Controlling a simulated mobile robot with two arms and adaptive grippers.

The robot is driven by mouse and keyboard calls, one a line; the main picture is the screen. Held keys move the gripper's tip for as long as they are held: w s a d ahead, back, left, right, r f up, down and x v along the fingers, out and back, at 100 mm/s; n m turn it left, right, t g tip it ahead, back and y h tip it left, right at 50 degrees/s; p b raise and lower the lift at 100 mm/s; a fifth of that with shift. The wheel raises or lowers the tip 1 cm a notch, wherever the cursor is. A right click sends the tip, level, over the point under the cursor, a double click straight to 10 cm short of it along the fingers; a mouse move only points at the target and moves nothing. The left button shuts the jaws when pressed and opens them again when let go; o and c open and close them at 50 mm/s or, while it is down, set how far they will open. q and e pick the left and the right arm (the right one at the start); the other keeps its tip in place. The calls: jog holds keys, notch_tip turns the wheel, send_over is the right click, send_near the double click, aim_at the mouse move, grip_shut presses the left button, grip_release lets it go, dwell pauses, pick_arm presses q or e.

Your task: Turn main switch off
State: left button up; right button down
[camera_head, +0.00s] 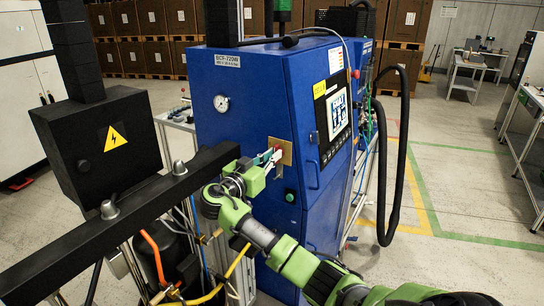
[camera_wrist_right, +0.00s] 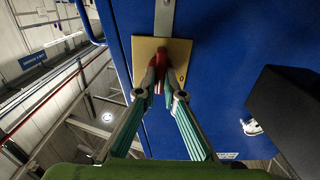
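The main switch is a red handle (camera_wrist_right: 159,60) on a yellow plate (camera_wrist_right: 180,50), fixed to the side of the blue cabinet (camera_head: 250,108). The yellow plate also shows in the head view (camera_head: 287,148). My right gripper (camera_head: 272,158) reaches up to the plate from the front. In the right wrist view, its two fingers (camera_wrist_right: 160,85) converge on the red handle, one on each side, and appear to touch it. The fingertips partly hide the handle, so its exact angle is hard to tell. My left gripper is not in view.
A black box with a yellow warning sign (camera_head: 102,148) stands left of the cabinet. A dark beam (camera_head: 70,249) crosses the lower left. A green button (camera_head: 290,196) is below the switch. A thick black hose (camera_head: 399,170) hangs on the right.

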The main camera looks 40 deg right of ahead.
jog(key=shift+n, duration=0.4)
jog(key=n, duration=0.5)
jog(key=n+p, duration=0.1)
jog(key=n, duration=0.5)
jog(key=n+p, duration=0.1)
jog(key=n, duration=0.5)
jog(key=shift+w+f, duration=0.25)
jog(key=shift+w, duration=0.05)
dwell(0.4)
jog(key=c, duration=2.1)
grip_release()
jog(key=shift+a+f, duration=0.1)
jog(key=shift+c, duration=0.2)
